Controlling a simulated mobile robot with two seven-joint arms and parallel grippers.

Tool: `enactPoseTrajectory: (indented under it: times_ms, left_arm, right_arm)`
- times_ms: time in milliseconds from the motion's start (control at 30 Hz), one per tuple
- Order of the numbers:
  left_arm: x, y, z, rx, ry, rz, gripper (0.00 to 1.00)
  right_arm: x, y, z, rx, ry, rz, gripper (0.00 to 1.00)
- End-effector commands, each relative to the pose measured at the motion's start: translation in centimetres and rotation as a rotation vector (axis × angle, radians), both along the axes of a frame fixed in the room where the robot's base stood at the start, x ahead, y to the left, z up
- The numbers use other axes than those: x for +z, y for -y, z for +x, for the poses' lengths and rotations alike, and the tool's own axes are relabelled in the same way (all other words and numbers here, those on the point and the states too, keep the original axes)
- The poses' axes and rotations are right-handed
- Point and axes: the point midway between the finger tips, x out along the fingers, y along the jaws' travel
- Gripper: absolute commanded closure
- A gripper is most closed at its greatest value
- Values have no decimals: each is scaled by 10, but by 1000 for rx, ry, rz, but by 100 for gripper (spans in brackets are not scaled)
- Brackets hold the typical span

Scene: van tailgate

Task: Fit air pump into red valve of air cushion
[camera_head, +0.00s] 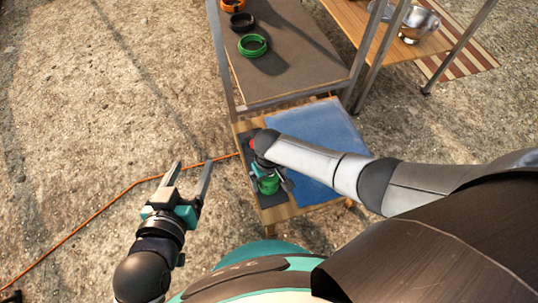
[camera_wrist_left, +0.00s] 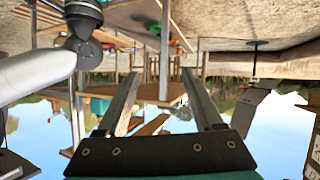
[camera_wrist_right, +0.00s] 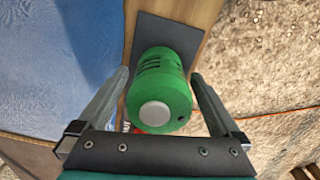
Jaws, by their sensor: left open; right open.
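The air pump (camera_head: 268,184) is a green cylinder standing on a dark mat on a small wooden table. In the right wrist view the pump (camera_wrist_right: 160,85) shows dark vent slots and a pale round disc. My right gripper (camera_wrist_right: 158,76) is open with a finger on each side of it; contact is not clear. The blue air cushion (camera_head: 318,135) lies flat beside the mat. A small red part (camera_wrist_right: 126,126) shows beside the pump; I cannot tell whether it is the valve. My right arm hides part of the cushion. My left gripper (camera_head: 193,164) is open and empty, left of the table.
A larger grey-topped table (camera_head: 290,65) behind holds rings of green hose (camera_head: 253,46), black and orange. A wooden table with metal bowls (camera_head: 419,22) stands at the back right. An orange cable (camera_head: 110,203) runs over the gravel ground, which is free at the left.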

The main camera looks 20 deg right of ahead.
Motion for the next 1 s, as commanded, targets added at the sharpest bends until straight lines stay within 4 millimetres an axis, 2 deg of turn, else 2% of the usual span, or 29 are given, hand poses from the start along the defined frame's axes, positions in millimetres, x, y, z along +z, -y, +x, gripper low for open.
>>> enactPoseTrajectory:
  times_ms: [367,867,1000]
  left_arm:
    - [-5,-25,-8,20,-198,112,31]
    - [-4,-63,-36,64,-475,239,31]
    - [-10,-78,-50,84,-605,284,31]
  right_arm:
    - [19,0,0,-1,1,0,0]
    - [42,0,0,-1,0,0,0]
    - [63,1,0,-1,1,0,0]
